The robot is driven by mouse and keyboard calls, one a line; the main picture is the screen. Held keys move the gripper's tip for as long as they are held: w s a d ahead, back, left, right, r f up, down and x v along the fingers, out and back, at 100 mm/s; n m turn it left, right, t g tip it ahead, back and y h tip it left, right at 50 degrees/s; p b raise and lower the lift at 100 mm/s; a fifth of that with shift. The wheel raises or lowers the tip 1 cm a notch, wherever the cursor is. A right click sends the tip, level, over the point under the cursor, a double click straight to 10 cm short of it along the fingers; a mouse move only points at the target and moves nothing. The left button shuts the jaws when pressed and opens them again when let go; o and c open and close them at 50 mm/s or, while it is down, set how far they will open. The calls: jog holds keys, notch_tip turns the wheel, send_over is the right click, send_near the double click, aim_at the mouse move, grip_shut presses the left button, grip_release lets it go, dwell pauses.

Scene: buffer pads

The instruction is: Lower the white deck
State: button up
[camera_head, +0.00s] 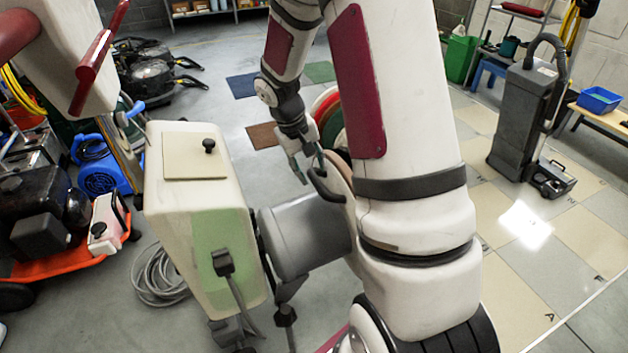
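A floor machine stands tilted in the middle, with a cream body (200,205) and a grey motor drum (305,238). The white deck (340,172) appears to be the pale round plate at the drum's right end, seen nearly edge-on and raised on its side. A dark curved handle (327,190) is on it. My arm hides much of the deck. My gripper (312,178) points down at the handle's upper end. Its fingers look apart, one on each side of that end; I cannot tell whether they touch or grip it.
Red and green round pads (332,118) show behind the deck. Flat blue, green and brown squares lie on the floor behind. A hose coil (165,275) and an orange cart (75,250) are at the left. A grey upright machine (525,115) stands at the right on open tiles.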

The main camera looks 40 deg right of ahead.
aim_at(316, 180)
jog(key=shift+b+x, duration=0.4)
jog(key=shift+x, duration=1.8)
grip_shut()
